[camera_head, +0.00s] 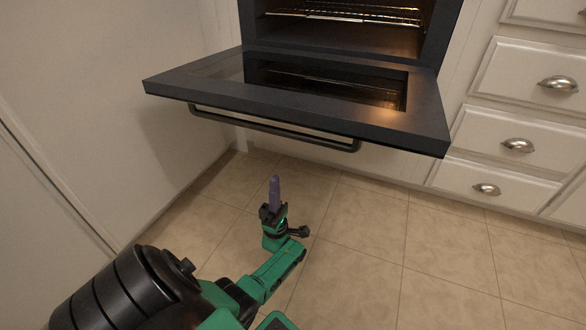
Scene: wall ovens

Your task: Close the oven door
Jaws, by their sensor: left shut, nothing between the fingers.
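The oven door (225,93) is dark and hangs open, lowered to about level, with its glass facing up. Its bar handle (275,128) runs along the underside of the front edge. The oven cavity (340,36) behind it is lit and shows wire racks. My left gripper (274,181) is below and in front of the door, apart from the handle in the picture. Its purple fingers are together, with nothing between them. My right gripper is out of view.
White drawers with metal cup pulls (518,145) stand to the right of the oven. A pale wall panel (100,90) fills the left side. The tiled floor (375,240) below the door is clear.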

